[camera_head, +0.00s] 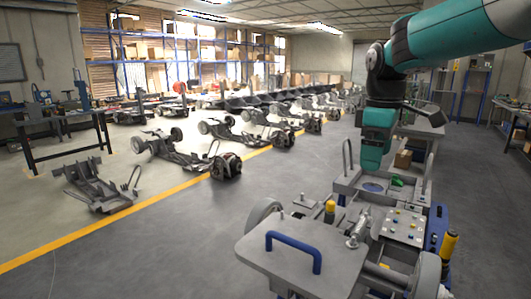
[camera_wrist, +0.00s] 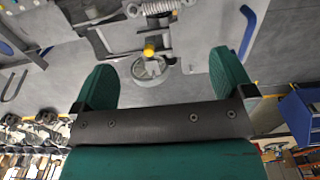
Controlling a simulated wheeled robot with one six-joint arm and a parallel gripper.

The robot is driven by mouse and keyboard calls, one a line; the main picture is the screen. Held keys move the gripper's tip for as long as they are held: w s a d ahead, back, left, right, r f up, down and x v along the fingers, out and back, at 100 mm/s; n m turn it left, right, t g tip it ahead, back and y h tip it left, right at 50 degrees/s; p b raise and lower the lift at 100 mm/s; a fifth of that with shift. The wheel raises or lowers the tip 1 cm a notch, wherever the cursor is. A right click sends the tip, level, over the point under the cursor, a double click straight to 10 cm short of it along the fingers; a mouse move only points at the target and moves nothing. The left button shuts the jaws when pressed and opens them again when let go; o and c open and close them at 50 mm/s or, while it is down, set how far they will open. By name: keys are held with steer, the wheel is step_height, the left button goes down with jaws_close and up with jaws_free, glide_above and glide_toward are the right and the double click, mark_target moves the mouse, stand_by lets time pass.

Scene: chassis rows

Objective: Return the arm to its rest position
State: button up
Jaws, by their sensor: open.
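My arm (camera_head: 430,45) is teal and reaches in from the upper right of the head view, bent downward at a dark joint. My gripper shows in the wrist view (camera_wrist: 160,80) with its two teal fingers spread wide apart and nothing between them. In the head view its end hangs above a grey work cart, but the fingertips are hard to make out there. Below it, the wrist view shows a yellow-capped post (camera_wrist: 149,50) and a round grey part.
The grey cart (camera_head: 290,250) with a blue handle (camera_head: 293,250) fills the lower right. Rows of car chassis (camera_head: 180,150) stand left of it, beyond a yellow floor line (camera_head: 120,215). Shelves with boxes (camera_head: 170,50) line the back. Grey floor between cart and line is clear.

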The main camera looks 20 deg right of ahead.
steer(key=s+a+f+y, duration=0.2)
steer(key=s+a+f, duration=0.2)
steer(key=s+a, duration=0.6)
steer(key=s+a+f+y, duration=0.2)
steer(key=s+a+f, duration=0.2)
steer(key=s+a, duration=0.7)
steer(key=shift+s+a+f+m, duration=0.25)
steer(key=shift+s+a+m, duration=0.05)
steer(key=shift+a, duration=0.7)
steer(key=shift+d, duration=0.15)
